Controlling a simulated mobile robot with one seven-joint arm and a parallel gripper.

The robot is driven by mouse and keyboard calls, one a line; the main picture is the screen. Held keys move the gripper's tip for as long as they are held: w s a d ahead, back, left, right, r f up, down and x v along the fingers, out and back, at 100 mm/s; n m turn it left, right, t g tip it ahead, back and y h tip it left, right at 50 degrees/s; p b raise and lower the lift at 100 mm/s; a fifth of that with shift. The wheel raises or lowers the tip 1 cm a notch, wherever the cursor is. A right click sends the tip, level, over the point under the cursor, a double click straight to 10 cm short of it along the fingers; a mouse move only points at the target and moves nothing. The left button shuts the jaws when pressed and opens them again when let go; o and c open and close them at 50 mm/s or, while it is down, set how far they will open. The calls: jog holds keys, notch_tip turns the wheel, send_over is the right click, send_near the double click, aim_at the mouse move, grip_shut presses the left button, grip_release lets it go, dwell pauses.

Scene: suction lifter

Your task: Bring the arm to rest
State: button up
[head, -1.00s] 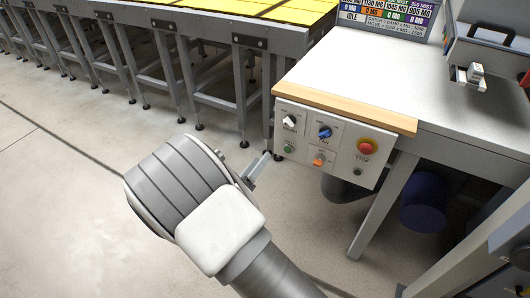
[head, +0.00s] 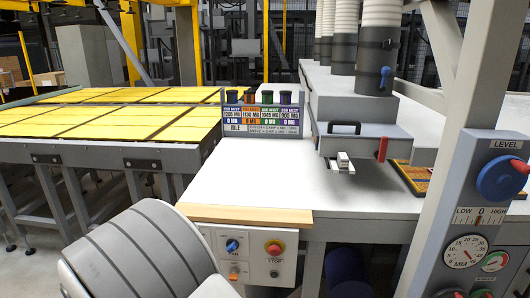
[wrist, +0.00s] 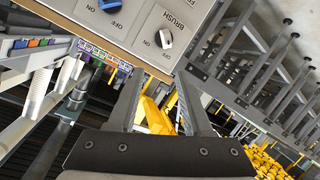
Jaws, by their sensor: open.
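My arm's large grey rounded link fills the lower left of the head view; my gripper is hidden there. In the wrist view my gripper (wrist: 160,105) shows two parallel fingers standing apart with nothing between them. Beyond the fingertips is the control panel (wrist: 145,30), with a white knob (wrist: 164,38) labelled BRUSH and a blue knob (wrist: 108,4). In the head view the same panel (head: 262,255) hangs below the table's wooden front edge, with a blue knob (head: 232,246) and a red stop button (head: 274,247).
A white worktable (head: 250,180) stands ahead, with a display board (head: 262,118) at its back. Yellow-topped benches (head: 100,115) stretch to the left. A grey post (head: 440,200) with a blue level knob (head: 503,178) and gauges stands close at right. The tabletop's middle is clear.

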jog(key=s+d+r+m+g+y+p, duration=0.1)
jog(key=d+r+g+y+p, duration=0.15)
jog(key=d+r, duration=0.6)
jog(key=s+d+r+m+g+y+p, duration=0.1)
jog(key=d+r+g+y, duration=0.15)
jog(key=d+r, duration=0.6)
jog(key=s+d+r+m+g+h+p, duration=0.1)
jog(key=s+d+r+m+g+h, duration=0.1)
jog(key=s+d, duration=0.8)
jog(key=s+d+r+m+g+h+p, duration=0.1)
jog(key=s+d+r+g+h+p, duration=0.1)
jog(key=s+d, duration=0.7)
jog(key=s+r+h, duration=0.1)
jog(key=s+r, duration=0.1)
jog(key=s, duration=0.1)
jog(key=shift+d+r+m+h, duration=0.3)
jog(key=shift+d+m, duration=0.1)
